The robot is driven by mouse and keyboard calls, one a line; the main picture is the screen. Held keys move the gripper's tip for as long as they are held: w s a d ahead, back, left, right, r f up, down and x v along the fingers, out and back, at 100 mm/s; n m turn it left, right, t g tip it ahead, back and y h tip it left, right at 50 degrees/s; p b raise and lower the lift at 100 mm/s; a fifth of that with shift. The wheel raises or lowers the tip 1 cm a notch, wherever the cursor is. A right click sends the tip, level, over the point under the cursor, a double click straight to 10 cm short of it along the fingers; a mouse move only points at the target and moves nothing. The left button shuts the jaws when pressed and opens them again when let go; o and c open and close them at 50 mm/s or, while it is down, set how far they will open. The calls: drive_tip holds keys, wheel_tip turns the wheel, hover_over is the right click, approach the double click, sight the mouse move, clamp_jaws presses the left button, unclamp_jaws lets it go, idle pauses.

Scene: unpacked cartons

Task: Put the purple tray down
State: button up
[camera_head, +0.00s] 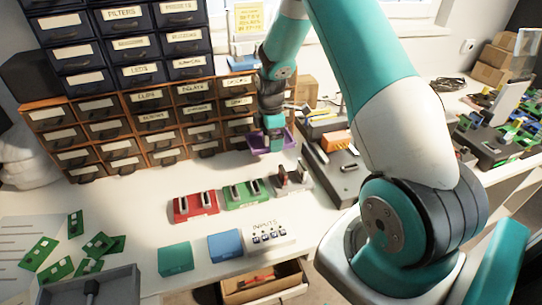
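The purple tray (257,145) is at the end of my arm, in front of the small-drawer cabinet. My gripper (273,136) reaches down into it and appears shut on it, though the fingertips are small and partly hidden. The tray looks roughly level. It seems to be a little above the white table (130,205), but the gap beneath it is hard to judge.
Teal (175,259) and blue (225,246) blocks lie nearer. The table left of the tray is clear.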

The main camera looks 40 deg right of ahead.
sight(271, 164)
wheel_tip(271, 164, down, 8)
drive_tip(key=shift+f+p, duration=0.15)
drive_tip(key=shift+p, duration=0.15)
drive_tip(key=shift+f, duration=0.1)
drive_tip(key=o, duration=0.6)
